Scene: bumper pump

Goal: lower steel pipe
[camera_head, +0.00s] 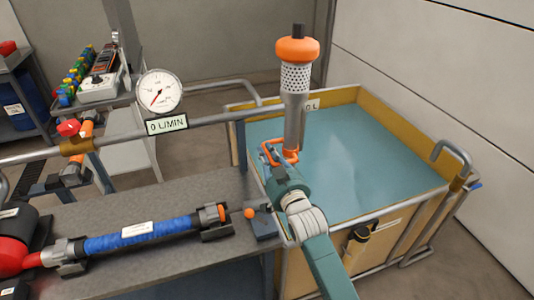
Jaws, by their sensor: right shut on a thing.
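The steel pipe (293,118) stands roughly upright, with a perforated strainer section (296,78) and an orange cap (297,50) with a dark stub at its top. My right gripper (284,154) has its orange fingers shut on the lower part of the pipe, at the near left corner of the water tank. The pipe's lower end is hidden by the gripper and arm. My left gripper is not in view.
The open tank (385,185) of blue-green water has yellow-brown walls. A horizontal pipe (210,118) with a gauge (159,92) and a "0 L/MIN" label runs left of it. A grey bench (170,262) carries a blue-wrapped cylinder (140,234). A bent grey pipe (455,152) stands at the tank's right.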

